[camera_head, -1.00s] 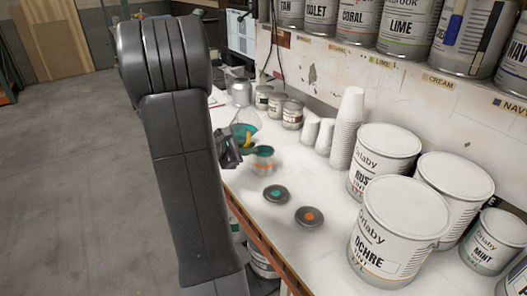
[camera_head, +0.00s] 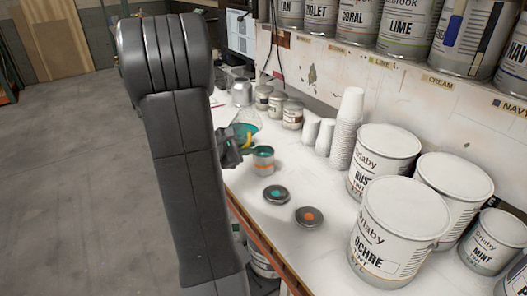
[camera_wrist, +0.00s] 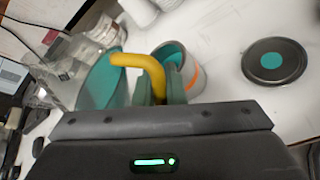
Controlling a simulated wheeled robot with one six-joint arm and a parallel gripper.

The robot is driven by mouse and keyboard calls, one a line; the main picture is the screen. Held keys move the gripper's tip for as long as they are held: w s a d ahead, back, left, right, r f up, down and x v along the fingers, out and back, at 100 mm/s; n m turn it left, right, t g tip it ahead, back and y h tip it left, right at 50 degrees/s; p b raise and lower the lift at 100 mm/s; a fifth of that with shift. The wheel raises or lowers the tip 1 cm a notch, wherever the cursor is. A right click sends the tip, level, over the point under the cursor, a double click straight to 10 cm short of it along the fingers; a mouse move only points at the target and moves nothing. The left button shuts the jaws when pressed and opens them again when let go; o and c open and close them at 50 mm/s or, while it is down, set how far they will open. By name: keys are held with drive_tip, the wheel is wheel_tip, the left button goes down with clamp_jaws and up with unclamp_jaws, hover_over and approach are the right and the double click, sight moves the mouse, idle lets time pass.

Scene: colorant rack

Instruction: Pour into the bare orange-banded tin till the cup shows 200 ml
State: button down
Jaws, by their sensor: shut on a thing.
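A clear cup (camera_head: 246,124) with a yellow handle (camera_wrist: 140,62) holds teal liquid. My gripper (camera_head: 232,151) is shut on the handle and holds the cup beside the tin. In the wrist view the cup (camera_wrist: 104,82) is left of the handle; no scale on it can be read. The open orange-banded tin (camera_head: 263,160) stands on the bench, just right of my gripper. Teal colour shows inside the tin in the wrist view (camera_wrist: 192,72). I see no liquid stream between them.
A lid with a teal dot (camera_head: 276,194) and one with an orange dot (camera_head: 309,216) lie in front of the tin. Small tins (camera_head: 292,114) and stacked white cups (camera_head: 346,130) stand behind. Large paint cans (camera_head: 402,220) fill the right of the bench.

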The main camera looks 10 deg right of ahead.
drive_tip(key=shift+r+y, duration=0.15)
drive_tip(key=shift+y, duration=0.25)
idle(1.1)
drive_tip(key=shift+w+a+f+m+t+y, duration=0.2)
drive_tip(key=shift+f+m+t+y, duration=0.2)
drive_tip(key=shift+f+m+t, duration=0.15)
idle(2.0)
